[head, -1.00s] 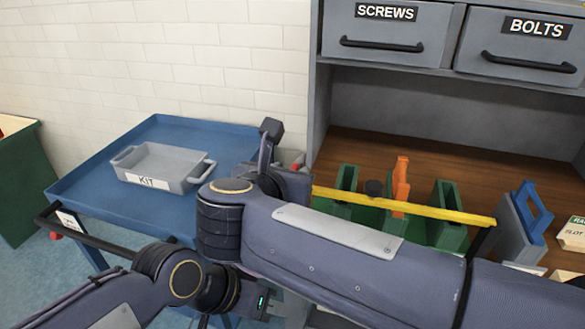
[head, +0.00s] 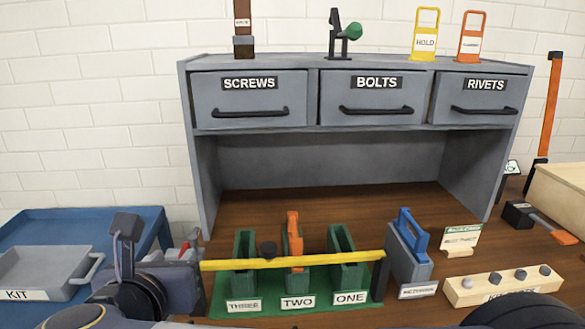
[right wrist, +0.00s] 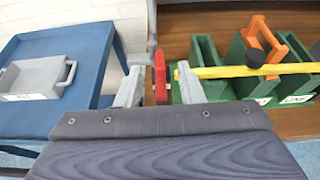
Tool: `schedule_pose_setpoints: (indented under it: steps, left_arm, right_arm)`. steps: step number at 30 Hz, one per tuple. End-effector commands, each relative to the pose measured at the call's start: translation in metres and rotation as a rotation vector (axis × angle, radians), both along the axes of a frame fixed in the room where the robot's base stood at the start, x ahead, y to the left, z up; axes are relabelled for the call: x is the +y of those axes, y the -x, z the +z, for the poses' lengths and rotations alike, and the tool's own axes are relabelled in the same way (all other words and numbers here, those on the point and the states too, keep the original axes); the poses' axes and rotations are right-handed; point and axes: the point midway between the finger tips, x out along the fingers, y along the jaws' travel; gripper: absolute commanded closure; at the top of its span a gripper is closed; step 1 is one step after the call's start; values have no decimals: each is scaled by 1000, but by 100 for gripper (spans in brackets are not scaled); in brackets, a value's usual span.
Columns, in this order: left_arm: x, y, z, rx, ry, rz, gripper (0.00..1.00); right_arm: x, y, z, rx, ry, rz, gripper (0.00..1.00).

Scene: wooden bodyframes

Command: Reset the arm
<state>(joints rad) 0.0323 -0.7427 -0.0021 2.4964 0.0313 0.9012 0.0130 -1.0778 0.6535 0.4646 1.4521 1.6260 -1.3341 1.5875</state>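My right gripper (head: 190,245) shows at the left end of the bench in the head view, its fingertips small and partly hidden by the wrist. In the right wrist view the two grey fingers (right wrist: 158,88) stand apart, with a gap between them. A red upright part (right wrist: 160,77) shows between the fingers, with space on both sides; I cannot tell its depth. The yellow bar (head: 290,261) starts just right of the gripper and runs above the green stand with slots THREE, TWO and ONE (head: 292,303). My left gripper is out of view.
A blue cart (head: 130,219) with a grey KIT tray (head: 45,270) stands at the left. An orange-handled piece (head: 294,240) is in slot TWO. A grey holder with a blue piece (head: 408,262) and a pegged wooden block (head: 503,287) stand right. The bench beneath the drawers is clear.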

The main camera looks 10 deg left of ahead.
Motion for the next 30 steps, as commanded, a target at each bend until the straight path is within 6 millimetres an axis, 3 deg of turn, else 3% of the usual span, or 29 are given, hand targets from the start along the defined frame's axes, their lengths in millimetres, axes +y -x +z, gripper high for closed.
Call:
schedule_pose_setpoints:
  steps: [5, 8, 11, 14, 18, 21, 24, 30]
  left_arm:
    - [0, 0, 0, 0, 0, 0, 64]
    - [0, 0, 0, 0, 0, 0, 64]
    - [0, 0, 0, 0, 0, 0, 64]
    - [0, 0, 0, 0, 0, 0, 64]
    - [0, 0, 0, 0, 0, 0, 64]
    - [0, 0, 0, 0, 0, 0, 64]
    - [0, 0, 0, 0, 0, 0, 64]
    - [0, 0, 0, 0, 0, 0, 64]
  right_arm:
    - [-47, -58, 55, -234, 96, 124, 65]
    - [-104, -92, 92, -477, 314, 250, 65]
    - [-163, -102, 99, -679, 636, 383, 65]
    - [-222, -95, 75, -797, 1008, 534, 65]
    - [-297, -63, 5, -812, 1469, 798, 65]
    - [-338, -32, -47, -764, 1686, 997, 65]
    - [-369, -3, -89, -706, 1817, 1176, 65]
    - [-410, 51, -150, -604, 1928, 1468, 65]
